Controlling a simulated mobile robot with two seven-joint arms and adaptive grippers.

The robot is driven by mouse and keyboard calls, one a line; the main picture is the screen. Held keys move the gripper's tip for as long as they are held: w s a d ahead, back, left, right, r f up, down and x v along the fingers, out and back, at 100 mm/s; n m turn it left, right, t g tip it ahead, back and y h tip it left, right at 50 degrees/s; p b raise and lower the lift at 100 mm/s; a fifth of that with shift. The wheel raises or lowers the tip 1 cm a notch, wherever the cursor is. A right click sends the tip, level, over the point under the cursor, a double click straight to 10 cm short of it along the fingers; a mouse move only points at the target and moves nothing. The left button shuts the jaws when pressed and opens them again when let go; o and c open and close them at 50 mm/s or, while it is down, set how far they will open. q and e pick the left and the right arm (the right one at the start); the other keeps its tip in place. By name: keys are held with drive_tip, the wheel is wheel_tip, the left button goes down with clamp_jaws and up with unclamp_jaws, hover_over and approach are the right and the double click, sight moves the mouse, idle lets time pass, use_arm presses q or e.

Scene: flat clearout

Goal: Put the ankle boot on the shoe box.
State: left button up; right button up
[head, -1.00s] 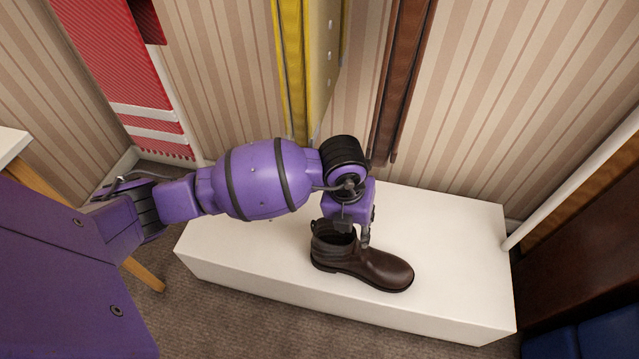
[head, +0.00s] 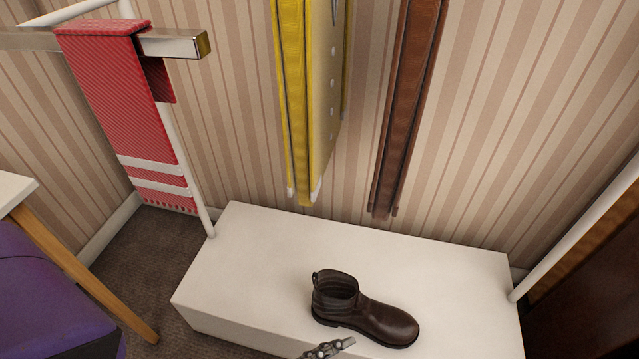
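The ankle boot (head: 368,314) is dark brown leather. It stands upright on the top of a long, low white block (head: 255,255), with its toe to the right. I cannot tell from its plain faces whether this block is the shoe box; no other box shows. A small grey metal part of a gripper, likely my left gripper (head: 328,348), shows at the bottom edge, just in front of the boot and seemingly apart from it. The rest of that gripper is out of frame, so its opening is hidden. My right gripper is not in view.
Yellow (head: 290,100) and brown (head: 407,100) hanging items are behind the block. A white table corner (head: 12,190) is at left. The block's top is otherwise clear.

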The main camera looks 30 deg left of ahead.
use_arm(q)
drive_tip(key=s+a+f+n+g+y, duration=0.2)
drive_tip(key=s+a+f+n, duration=0.1)
drive_tip(key=s, duration=0.5)
drive_tip(key=s+a+f+n+g+y, duration=0.3)
drive_tip(key=s+a+f, duration=0.2)
drive_tip(key=s, duration=0.4)
drive_tip(key=s+a+f+n+g+y, duration=0.2)
drive_tip(key=s+a+f+n+g, duration=0.1)
drive_tip(key=s, duration=0.5)
wheel_tip(320, 180, down, 2)
drive_tip(key=shift+s+a+f, duration=0.15)
drive_tip(key=shift+a, duration=0.4)
